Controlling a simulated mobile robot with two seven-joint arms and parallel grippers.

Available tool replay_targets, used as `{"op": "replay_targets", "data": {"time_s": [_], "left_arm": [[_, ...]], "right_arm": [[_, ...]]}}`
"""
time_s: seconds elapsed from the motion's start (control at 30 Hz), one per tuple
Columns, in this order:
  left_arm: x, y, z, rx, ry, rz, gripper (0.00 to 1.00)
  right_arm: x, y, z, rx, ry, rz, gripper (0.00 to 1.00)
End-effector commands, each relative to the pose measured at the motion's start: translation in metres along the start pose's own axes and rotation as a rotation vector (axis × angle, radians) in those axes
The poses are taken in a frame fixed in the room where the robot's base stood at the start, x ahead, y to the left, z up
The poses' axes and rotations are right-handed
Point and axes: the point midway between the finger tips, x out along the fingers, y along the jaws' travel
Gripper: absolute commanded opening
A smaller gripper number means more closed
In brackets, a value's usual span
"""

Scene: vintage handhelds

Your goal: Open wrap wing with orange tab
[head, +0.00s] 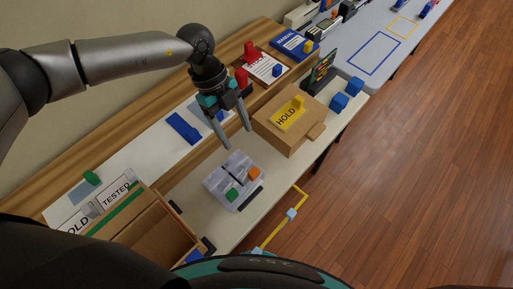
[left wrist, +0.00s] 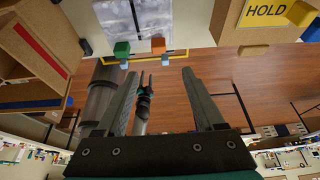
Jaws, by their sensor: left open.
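The grey, translucent wrap (head: 221,182) lies on the pale bench in the head view, with an orange tab (head: 254,173) on its right side and a green tab (head: 232,195) at its lower edge. A dark strip lies between the tabs. In the left wrist view the orange tab (left wrist: 158,45) and green tab (left wrist: 121,49) show at the top, by the wrap's edge. My left gripper (head: 238,140) is open and empty, above and beyond the wrap, apart from both tabs. What seems to be my right gripper (left wrist: 145,78) shows small in the left wrist view; its jaw state is unclear.
A cardboard box with a yellow HOLD label (head: 287,116) stands right of the wrap. An open cardboard box (head: 151,226) stands at the lower left, near a TESTED label. Blue blocks (head: 339,101) sit at the right. A yellow bar (head: 279,228) runs by the bench's front edge.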

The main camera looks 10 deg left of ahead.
Motion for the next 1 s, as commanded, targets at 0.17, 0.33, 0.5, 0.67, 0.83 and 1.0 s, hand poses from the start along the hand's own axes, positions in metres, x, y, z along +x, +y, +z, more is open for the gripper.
{"op": "replay_targets", "data": {"time_s": [0.17,0.33,0.5,0.67,0.83,1.0], "left_arm": [[0.020,0.001,-0.001,0.000,0.002,0.004,0.70],[0.056,0.001,-0.001,0.001,0.002,0.005,0.70],[0.094,0.001,-0.001,0.000,0.002,0.005,0.70],[0.124,0.001,0.000,0.001,0.001,0.004,0.70],[0.144,0.001,-0.001,0.000,0.001,0.002,0.70],[0.151,0.001,0.000,0.001,0.000,0.001,0.70]], "right_arm": [[-0.001,0.001,0.010,0.000,-0.016,0.001,0.50],[-0.001,0.000,0.019,0.000,-0.030,0.000,0.50],[0.003,0.000,0.017,0.000,-0.027,0.000,0.50],[0.007,0.001,0.013,-0.001,-0.019,0.001,0.50],[0.010,0.001,0.011,-0.001,-0.015,0.002,0.50],[0.011,0.001,0.010,-0.001,-0.013,0.002,0.50]]}}
